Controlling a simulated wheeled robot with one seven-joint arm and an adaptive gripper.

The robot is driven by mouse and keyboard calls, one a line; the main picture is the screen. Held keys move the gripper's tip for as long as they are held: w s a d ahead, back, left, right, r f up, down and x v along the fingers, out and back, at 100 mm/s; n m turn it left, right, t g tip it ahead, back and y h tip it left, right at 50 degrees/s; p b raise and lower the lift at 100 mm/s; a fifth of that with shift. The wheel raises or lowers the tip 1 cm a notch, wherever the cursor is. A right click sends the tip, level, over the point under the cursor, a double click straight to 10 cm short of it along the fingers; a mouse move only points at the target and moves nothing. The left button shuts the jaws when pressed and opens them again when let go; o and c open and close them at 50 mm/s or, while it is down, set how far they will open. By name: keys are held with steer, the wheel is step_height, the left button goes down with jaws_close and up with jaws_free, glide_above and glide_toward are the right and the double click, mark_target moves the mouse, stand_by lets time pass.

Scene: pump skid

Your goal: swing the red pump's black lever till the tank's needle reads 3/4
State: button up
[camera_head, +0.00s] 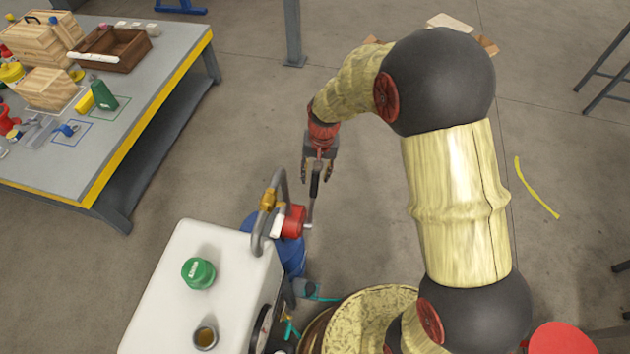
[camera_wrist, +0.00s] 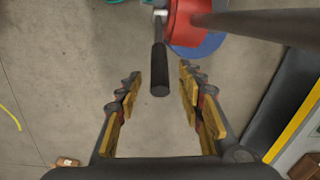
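The red pump (camera_head: 292,221) stands beside the white tank (camera_head: 170,285), under a grey bent pipe. Its black lever (camera_head: 314,186) points up and away from the pump; in the wrist view the black grip (camera_wrist: 159,72) hangs from the red pump body (camera_wrist: 187,22). My gripper (camera_head: 318,172) is at the grip's end. In the wrist view my gripper (camera_wrist: 159,80) is open, with its fingers on either side of the grip and gaps showing on both sides. A dark-rimmed round gauge (camera_head: 263,326) on the tank's side is seen nearly edge-on; its needle cannot be read.
A grey pipe (camera_head: 278,190) arches close left of the lever. A blue drum (camera_head: 292,258) stands below the pump. A green cap (camera_head: 198,272) is on the tank top. A workbench (camera_head: 140,110) with tools is at upper left.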

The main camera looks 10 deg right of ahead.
mark_target(315, 182)
steer(key=shift+a+f+b, duration=0.15)
steer(key=shift+f+b, duration=0.3)
steer(key=shift+f, duration=1.85)
steer(key=c, duration=0.3)
jaws_close()
